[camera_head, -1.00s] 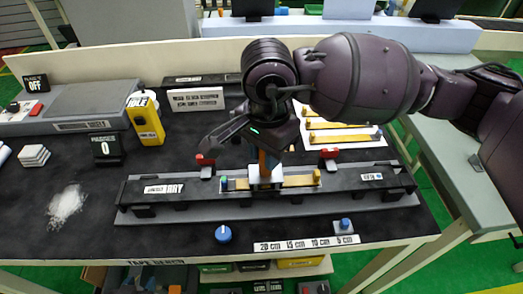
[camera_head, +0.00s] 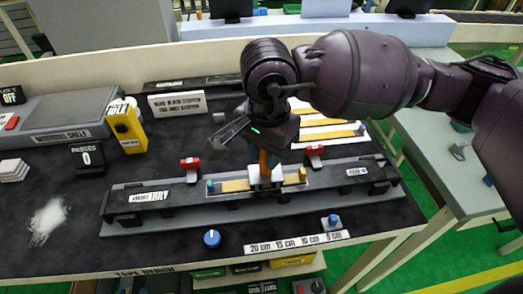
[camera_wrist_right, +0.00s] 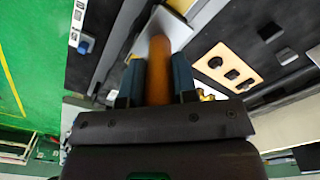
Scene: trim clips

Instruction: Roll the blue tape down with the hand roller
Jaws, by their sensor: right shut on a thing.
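My right gripper (camera_head: 266,148) is shut on the orange handle of the hand roller (camera_head: 265,177). The roller's pale head is down at the tan strip (camera_head: 236,186) in the long dark fixture (camera_head: 170,209), right of the strip's middle. I cannot tell whether it touches. In the right wrist view the orange handle (camera_wrist_right: 160,78) stands between the two fingers, with the pale head beyond. The strip has a small blue-green piece (camera_head: 210,187) at its left end and a yellow one at its right. I cannot make out the blue tape clearly. My left gripper is not in view.
Two red clamps (camera_head: 190,163) stand behind the strip. A blue knob (camera_head: 212,238) and a length scale (camera_head: 297,242) lie in front. A counter (camera_head: 87,157) reads PASSES 0. A yellow device (camera_head: 127,128) and grey plate unit stand left. Several more strips lie behind my gripper.

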